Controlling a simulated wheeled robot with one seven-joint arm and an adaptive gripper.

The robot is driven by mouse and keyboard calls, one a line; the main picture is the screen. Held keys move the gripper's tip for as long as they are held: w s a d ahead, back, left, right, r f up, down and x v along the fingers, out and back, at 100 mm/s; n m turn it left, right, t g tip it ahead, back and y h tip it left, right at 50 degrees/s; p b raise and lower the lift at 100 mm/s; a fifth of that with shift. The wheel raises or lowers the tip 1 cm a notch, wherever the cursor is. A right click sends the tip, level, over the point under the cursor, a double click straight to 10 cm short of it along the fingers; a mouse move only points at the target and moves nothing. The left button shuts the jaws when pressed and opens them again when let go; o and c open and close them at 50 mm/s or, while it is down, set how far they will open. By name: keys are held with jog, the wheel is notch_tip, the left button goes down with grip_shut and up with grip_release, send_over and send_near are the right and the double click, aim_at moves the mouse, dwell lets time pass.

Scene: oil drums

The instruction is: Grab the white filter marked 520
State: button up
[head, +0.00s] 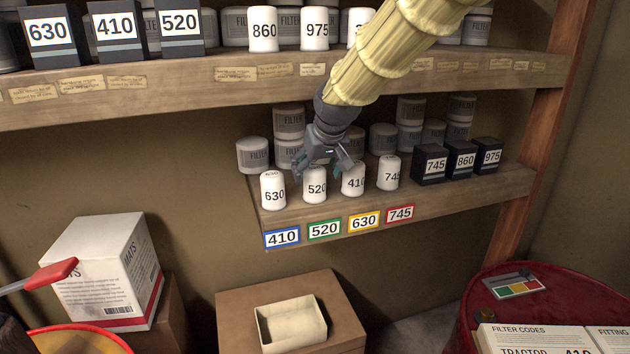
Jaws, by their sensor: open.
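The white filter marked 520 (315,187) stands upright on the lower shelf, second from the left in a row of white filters. My gripper (325,165) is open just above it, and its fingers partly cover the filter's top. One finger comes down by the filter's upper left and the other reaches toward the white filter marked 410 (353,182). I cannot tell whether the fingers touch either filter. A black box marked 520 (181,28) stands on the upper shelf at the left.
White filters marked 630 (273,191) and 745 (389,174) flank the row closely. Grey filters stand behind, and black boxes (435,165) stand at the right. The upper shelf (180,82) overhangs. An open tray (292,325) sits on a cardboard box below.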

jog(key=shift+p+x, duration=0.5)
jog(key=shift+x, duration=1.15)
jog(key=shift+s, duration=0.1)
jog(key=c, duration=1.2)
jog(key=shift+r+b, duration=0.15)
jog(key=shift+b, duration=0.4)
